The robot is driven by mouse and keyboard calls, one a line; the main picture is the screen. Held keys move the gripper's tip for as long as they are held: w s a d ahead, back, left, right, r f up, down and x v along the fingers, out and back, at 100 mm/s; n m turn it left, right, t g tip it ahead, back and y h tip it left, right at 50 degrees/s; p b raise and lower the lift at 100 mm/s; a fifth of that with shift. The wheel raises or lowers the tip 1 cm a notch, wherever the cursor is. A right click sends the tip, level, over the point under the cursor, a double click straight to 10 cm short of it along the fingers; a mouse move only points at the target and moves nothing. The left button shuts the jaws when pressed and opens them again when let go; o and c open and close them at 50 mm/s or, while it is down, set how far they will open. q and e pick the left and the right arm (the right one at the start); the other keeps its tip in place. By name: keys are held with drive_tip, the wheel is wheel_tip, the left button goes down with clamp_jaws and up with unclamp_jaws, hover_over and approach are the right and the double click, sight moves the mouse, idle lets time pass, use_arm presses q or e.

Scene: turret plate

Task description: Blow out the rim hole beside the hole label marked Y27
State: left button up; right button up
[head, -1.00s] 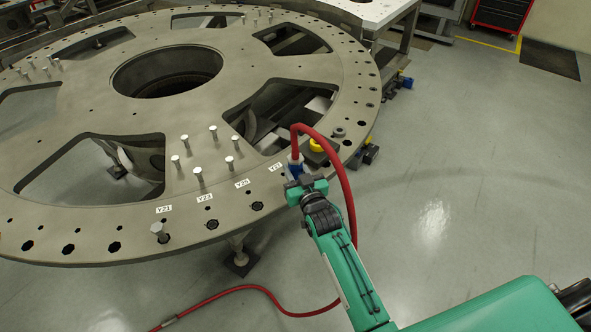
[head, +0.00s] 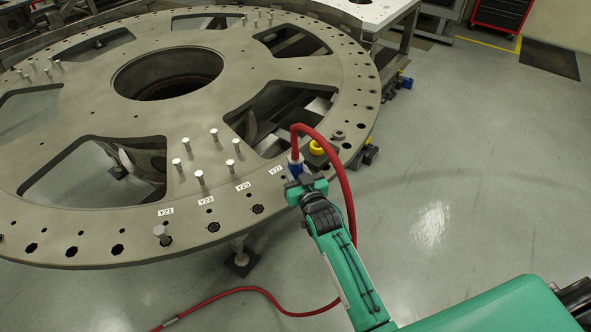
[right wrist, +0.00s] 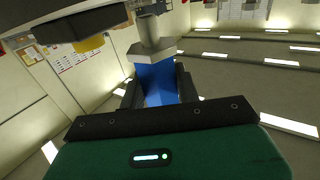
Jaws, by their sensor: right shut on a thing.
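The large grey turret plate (head: 90,150) fills the left of the head view, with holes along its rim. The white label Y27 (head: 276,170) lies on the rim just left of my right gripper (head: 300,180). That gripper is shut on a blue air tool (head: 295,166) with a red hose (head: 342,180) looping from its top. The wrist view shows the blue body (right wrist: 157,82) between the dark fingers, with a grey cylindrical end beyond. The gripper hides the rim beside Y27, so the hole and the tool's contact with it cannot be made out. My left gripper is out of view.
Labels Y25 (head: 243,187), Y23 (head: 206,202) and Y21 (head: 166,212) follow to the left. Several upright pins (head: 214,134) stand on the plate. The floor at right is clear.

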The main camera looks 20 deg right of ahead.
sight(297, 156)
drive_tip(key=shift+r+p, duration=2.5)
drive_tip(key=shift+r, duration=0.85)
drive_tip(key=shift+f, duration=0.1)
